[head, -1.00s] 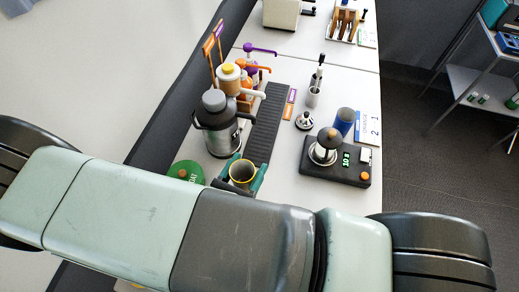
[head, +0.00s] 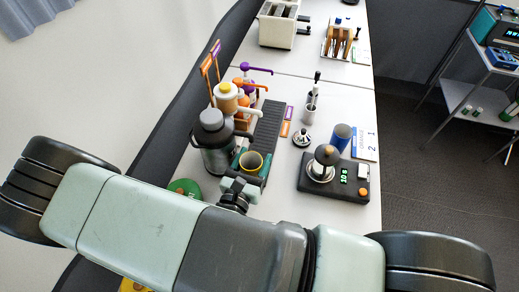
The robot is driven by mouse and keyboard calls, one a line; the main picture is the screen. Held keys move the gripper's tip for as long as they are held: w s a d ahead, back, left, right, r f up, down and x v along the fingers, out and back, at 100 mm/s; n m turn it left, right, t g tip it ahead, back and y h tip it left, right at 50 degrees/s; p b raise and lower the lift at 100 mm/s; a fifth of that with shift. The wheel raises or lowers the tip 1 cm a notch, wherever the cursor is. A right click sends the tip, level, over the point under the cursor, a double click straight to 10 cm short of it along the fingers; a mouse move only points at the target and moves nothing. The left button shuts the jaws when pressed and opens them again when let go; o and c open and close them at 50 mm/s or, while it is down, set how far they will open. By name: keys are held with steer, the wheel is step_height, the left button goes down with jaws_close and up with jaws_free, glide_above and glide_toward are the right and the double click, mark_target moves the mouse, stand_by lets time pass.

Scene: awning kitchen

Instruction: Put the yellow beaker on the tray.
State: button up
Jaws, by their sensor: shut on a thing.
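The tray (head: 269,124) looks to be the long black ribbed strip on the white counter. The beaker shows in front of the tray's near end, which it and my gripper partly hide. I cannot tell whether the beaker touches the tray or is held above it.
A grey-lidged flask (head: 212,140) stands close left of the beaker. Pump bottles (head: 227,98) stand behind it. A black scale (head: 350,180) with a knobbed metal piece, a small metal tamper-like piece (head: 302,137) and a blue cup (head: 340,137) are to the right. A green round thing (head: 184,187) lies left.

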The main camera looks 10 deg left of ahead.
mark_target(255, 161)
steer(key=w, duration=0.4)
steer(key=shift+w+d+f, duration=0.2)
steer(key=shift+d+f, duration=0.1)
steer(key=shift+f, duration=0.4)
steer(key=shift+f, duration=0.15)
steer(key=o, duration=0.8)
steer(key=shift+c, duration=0.2)
steer(key=shift+s+a, duration=0.1)
steer(key=shift+s, duration=0.25)
steer(key=s, duration=0.7)
steer(key=s+a, duration=0.1)
steer(key=s, duration=0.3)
steer(key=shift+s+a, duration=0.1)
steer(key=shift+s, duration=0.1)
